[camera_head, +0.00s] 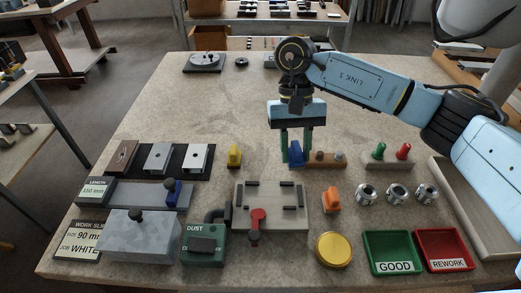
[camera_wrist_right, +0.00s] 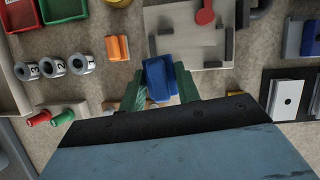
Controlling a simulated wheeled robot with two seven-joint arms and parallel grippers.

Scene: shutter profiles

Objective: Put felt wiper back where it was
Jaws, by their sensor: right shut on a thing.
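My right gripper (camera_head: 296,149) is shut on a blue block (camera_head: 296,155), which looks like the felt wiper. The block hangs between the green fingers, at the left end of a small wooden rack (camera_head: 328,164) with brown pegs. I cannot tell whether the block touches the rack or the table. In the right wrist view the blue block (camera_wrist_right: 160,80) sits between the two fingers (camera_wrist_right: 162,88), and the wooden rack is mostly hidden behind the gripper. My left gripper is not in view.
A grey fixture plate (camera_head: 271,222) with a red knob lies in front. An orange block (camera_head: 331,201) and several numbered metal rings (camera_head: 367,195) are to the right. Green (camera_head: 392,270) and red (camera_head: 470,265) trays are at the front right.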

